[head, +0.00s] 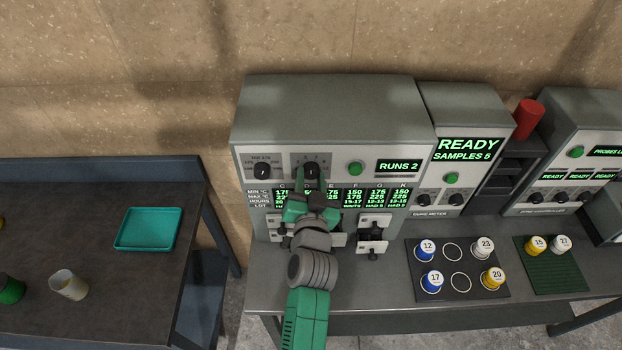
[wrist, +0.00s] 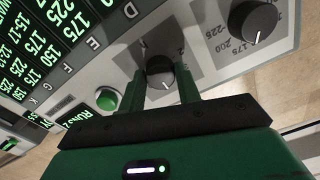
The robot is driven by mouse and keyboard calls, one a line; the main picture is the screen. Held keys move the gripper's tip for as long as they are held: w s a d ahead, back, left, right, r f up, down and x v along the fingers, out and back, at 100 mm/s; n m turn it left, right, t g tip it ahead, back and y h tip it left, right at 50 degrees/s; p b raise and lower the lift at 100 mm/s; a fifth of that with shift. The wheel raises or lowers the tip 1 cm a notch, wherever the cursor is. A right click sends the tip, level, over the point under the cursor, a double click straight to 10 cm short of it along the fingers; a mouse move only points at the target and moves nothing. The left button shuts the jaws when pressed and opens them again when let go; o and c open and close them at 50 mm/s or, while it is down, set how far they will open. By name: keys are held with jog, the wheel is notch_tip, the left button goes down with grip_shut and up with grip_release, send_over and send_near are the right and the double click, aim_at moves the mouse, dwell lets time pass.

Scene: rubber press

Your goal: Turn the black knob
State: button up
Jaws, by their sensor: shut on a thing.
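The black knob (head: 311,168) sits on the front panel of the grey press, between a second black knob (head: 262,170) and a green button (head: 356,168). My gripper (head: 311,179) reaches up to it from below and is shut on it. In the wrist view the held knob (wrist: 160,68) lies between my two green fingers (wrist: 163,82), and its white pointer line shows. Part of its printed scale is hidden by the fingers. The second knob (wrist: 252,20) stands free, with its temperature scale beside it.
The "RUNS 2" display (head: 399,166) and a text screen lie near the knob. A meter reading "READY SAMPLES 5" (head: 467,150) stands to the right. A black tray (head: 431,259) holds numbered cups. A teal tray (head: 148,229) lies on the left table.

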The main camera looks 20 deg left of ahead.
jog(key=shift+r+m, duration=0.1)
jog(key=shift+m, duration=1.7)
jog(key=o, duration=1)
